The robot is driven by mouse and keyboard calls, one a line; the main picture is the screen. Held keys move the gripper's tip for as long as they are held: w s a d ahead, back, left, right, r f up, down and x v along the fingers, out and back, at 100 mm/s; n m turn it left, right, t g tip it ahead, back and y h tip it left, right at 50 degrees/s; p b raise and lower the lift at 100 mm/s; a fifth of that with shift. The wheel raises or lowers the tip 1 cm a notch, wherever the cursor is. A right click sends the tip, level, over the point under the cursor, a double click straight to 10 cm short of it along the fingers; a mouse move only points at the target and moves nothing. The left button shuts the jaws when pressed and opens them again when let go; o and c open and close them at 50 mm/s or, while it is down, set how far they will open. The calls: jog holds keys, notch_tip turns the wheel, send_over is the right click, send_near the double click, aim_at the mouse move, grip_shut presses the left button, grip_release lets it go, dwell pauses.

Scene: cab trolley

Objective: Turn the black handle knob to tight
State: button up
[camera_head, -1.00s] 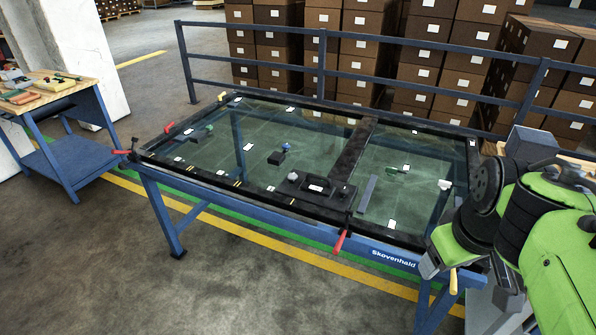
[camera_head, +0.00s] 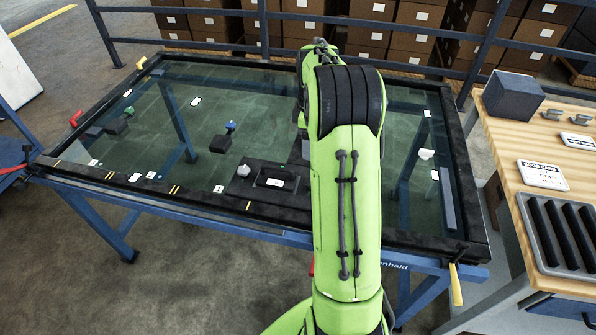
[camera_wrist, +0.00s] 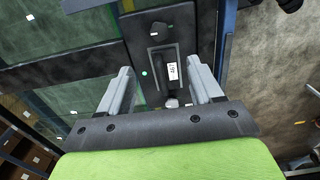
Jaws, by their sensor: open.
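The black handle (camera_wrist: 164,66) lies on a dark plate with a white label, between and beyond my fingertips in the wrist view. My gripper (camera_wrist: 159,70) is open, one finger either side of the handle's line, with no contact visible. The head view hides my gripper behind my arm.
The glass-topped blue frame table (camera_head: 120,191) carries a blue-topped fixture (camera_head: 222,141) left of the handle and a white knob (camera_head: 426,154) at right. A yellow lever (camera_head: 456,285) hangs at the front right corner. A wooden bench (camera_head: 505,150) with a dark tray stands right.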

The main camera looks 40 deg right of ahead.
notch_tip(320, 180, down, 14)
jog(key=b, duration=0.3)
jog(key=shift+f, duration=0.1)
jog(key=c, duration=1.1)
jog(key=shift+o, duration=0.2)
